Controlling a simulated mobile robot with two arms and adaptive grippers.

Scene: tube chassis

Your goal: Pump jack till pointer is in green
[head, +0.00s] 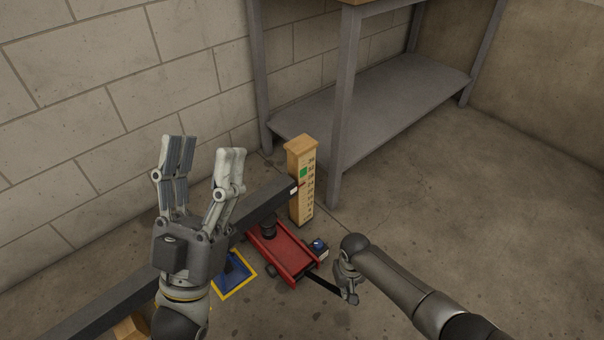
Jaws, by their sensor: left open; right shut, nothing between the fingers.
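The red floor jack (290,257) sits on the concrete floor, under the end of a long dark beam (257,203). Its dark handle (322,287) runs out to the lower right. A wooden gauge post (302,205) stands at the beam's end, with a number scale and a green patch (304,173). The red-tipped pointer (298,187) on the beam's end is a little below the green patch. My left gripper (203,150) is open and empty, raised in front of the wall and beam. My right gripper (351,297) is shut at the outer end of the handle.
A metal bench with a lower shelf (375,105) stands behind the post. A blue plate with a yellow border (238,276) lies left of the jack. A small box with a blue top (319,247) is beside the jack. A wooden block (131,327) is under the beam. The floor at right is clear.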

